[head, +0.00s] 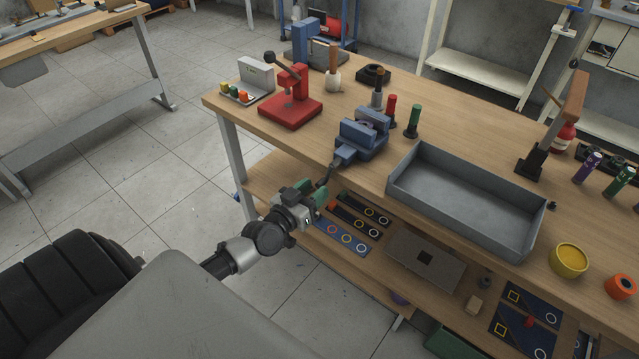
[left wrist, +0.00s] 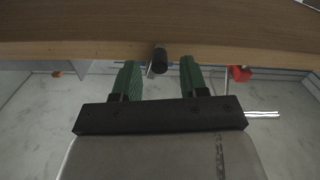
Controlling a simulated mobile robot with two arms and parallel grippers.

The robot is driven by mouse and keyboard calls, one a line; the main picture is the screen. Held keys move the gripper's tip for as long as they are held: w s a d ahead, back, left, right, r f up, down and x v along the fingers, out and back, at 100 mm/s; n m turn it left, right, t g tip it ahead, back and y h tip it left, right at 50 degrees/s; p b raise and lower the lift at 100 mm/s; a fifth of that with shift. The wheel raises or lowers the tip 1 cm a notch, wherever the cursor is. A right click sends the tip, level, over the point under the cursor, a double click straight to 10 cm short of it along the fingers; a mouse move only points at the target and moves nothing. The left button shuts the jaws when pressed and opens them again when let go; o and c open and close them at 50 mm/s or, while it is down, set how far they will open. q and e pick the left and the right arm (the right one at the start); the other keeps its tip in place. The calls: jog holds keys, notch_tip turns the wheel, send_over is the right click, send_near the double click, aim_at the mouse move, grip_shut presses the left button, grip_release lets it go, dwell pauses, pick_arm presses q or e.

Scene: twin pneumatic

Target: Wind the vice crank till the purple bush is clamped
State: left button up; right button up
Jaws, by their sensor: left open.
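The blue vice (head: 352,154) stands at the front edge of the workbench. A small dark purplish shape, likely the purple bush (head: 368,125), shows between its jaws; I cannot tell whether both jaws touch it. The dark crank (head: 325,175) sticks out from the vice's front, past the bench edge. My left gripper (head: 314,192), with green fingers, is open at the crank's outer end. In the left wrist view, the black crank grip (left wrist: 160,60) lies between and beyond the open fingertips (left wrist: 160,68). My right gripper is out of view.
A grey tray (head: 470,235) stands right of the vice, and a red press (head: 290,105) to its left. Red and green posts (head: 412,122) stand behind it. The lower shelf (head: 268,180) holds dark boards (head: 340,236) close below my left gripper.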

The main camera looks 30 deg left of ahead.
pick_arm(q)
jog(key=shift+w+d, duration=0.15)
jog(key=shift+w, duration=1.3)
jog(key=shift+c, duration=0.3)
grip_shut()
jog(key=shift+d+n, duration=0.35)
jog(key=shift+n, duration=0.55)
jog(key=shift+f, duration=0.1)
jog(key=shift+o, duration=0.3)
grip_release()
jog(key=shift+s, duration=0.1)
jog(key=s, duration=1)
jog(key=shift+s+a, duration=0.4)
jog(key=shift+a, duration=0.05)
